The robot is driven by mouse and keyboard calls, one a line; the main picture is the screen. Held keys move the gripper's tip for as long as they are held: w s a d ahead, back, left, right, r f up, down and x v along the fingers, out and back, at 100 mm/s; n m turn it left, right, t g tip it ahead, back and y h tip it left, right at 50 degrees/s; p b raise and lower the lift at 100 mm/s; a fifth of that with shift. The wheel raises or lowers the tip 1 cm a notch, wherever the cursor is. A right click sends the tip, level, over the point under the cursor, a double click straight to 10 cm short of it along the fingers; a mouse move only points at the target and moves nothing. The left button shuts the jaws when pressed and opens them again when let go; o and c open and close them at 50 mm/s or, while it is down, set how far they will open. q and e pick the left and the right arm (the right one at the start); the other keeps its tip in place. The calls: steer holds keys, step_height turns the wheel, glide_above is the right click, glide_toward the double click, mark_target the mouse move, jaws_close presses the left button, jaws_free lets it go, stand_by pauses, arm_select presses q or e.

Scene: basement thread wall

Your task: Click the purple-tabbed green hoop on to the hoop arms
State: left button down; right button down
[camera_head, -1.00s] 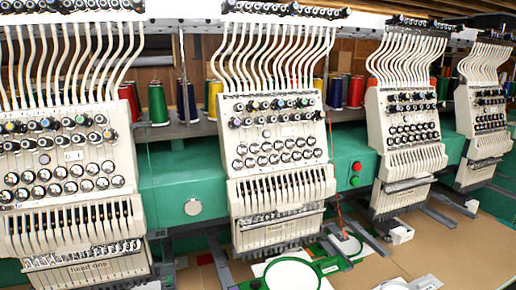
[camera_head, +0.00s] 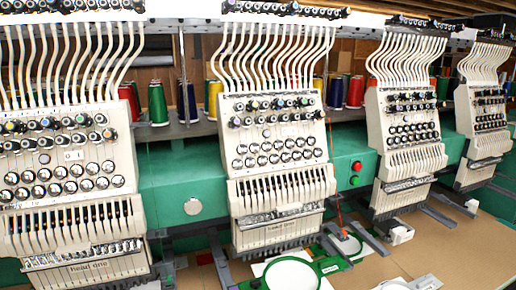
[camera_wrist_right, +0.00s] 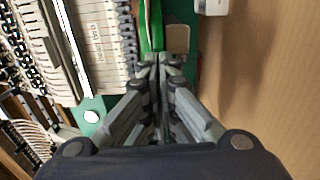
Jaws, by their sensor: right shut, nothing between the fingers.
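A green hoop (camera_head: 332,266) with white fabric (camera_head: 291,274) in it lies low in the head view, below the second sewing head. A grey-white piece (camera_head: 346,243) with a red strand rising from it is at the hoop's far right end. I cannot make out a purple tab. Dark grey arm bars (camera_head: 372,243) lie beside the hoop's right end. In the right wrist view my right gripper (camera_wrist_right: 161,62) is shut and empty. Its fingertips are close to a green strip (camera_wrist_right: 150,32), seemingly the hoop; contact is unclear. My left gripper is not in view.
Several cream sewing heads (camera_head: 278,150) stand in a row along the green machine beam (camera_head: 190,180). A brown tabletop (camera_head: 455,255) is mostly clear at right. White parts (camera_head: 402,234) sit near the third head. Thread cones (camera_head: 355,92) stand behind.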

mark_target(297, 289)
stand_by(0.5)
steer(key=shift+b+x, duration=0.65)
steer(key=shift+x, duration=1.85)
steer(key=shift+b+x, duration=1.05)
steer(key=shift+x, duration=1.9)
steer(key=shift+s+d+p, duration=0.15)
steer(key=shift+s+p, duration=0.25)
steer(key=shift+s, duration=0.05)
steer(key=p+v, duration=0.1)
steer(key=v, duration=0.2)
steer(key=shift+s+d, duration=0.1)
steer(key=shift+s, duration=0.15)
steer(key=p+v, duration=0.1)
steer(key=v, duration=0.1)
steer(key=shift+s+d, duration=0.1)
steer(key=shift+s, duration=0.15)
